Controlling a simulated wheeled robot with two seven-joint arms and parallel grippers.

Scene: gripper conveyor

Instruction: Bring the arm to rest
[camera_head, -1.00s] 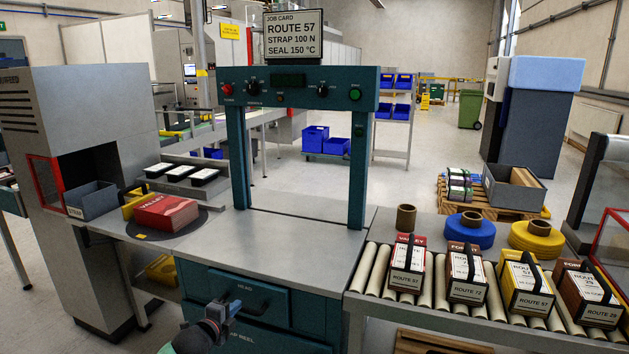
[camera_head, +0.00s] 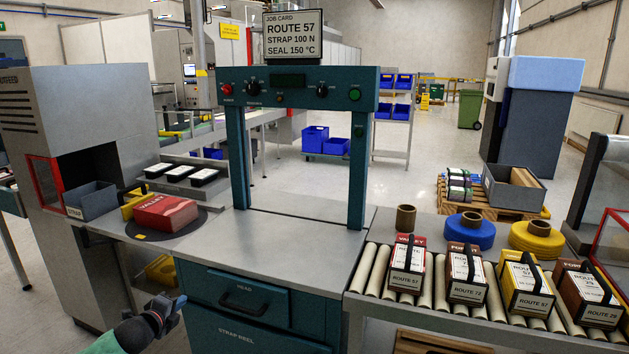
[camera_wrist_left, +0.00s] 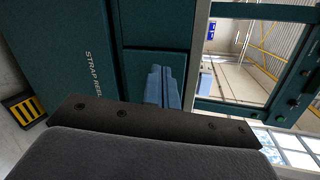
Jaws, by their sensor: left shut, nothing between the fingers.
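My left gripper (camera_head: 172,306) is low at the bottom left of the head view, in front of the left edge of the teal strapping machine (camera_head: 303,277). It is shut and empty. In the left wrist view its fingers (camera_wrist_left: 162,88) are together in front of the machine's teal panels, beside the "STRAP REEL" lettering. The gripper is below the worktop and apart from the drawer handle (camera_head: 242,302). My right gripper does not show.
A red "VALLEY" box (camera_head: 165,214) lies on a dark round plate left of the bare steel worktop (camera_head: 290,245). Several strapped packs, including a red one (camera_head: 407,269), stand on the roller conveyor (camera_head: 372,272) at right. A grey cabinet (camera_head: 75,130) stands at left.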

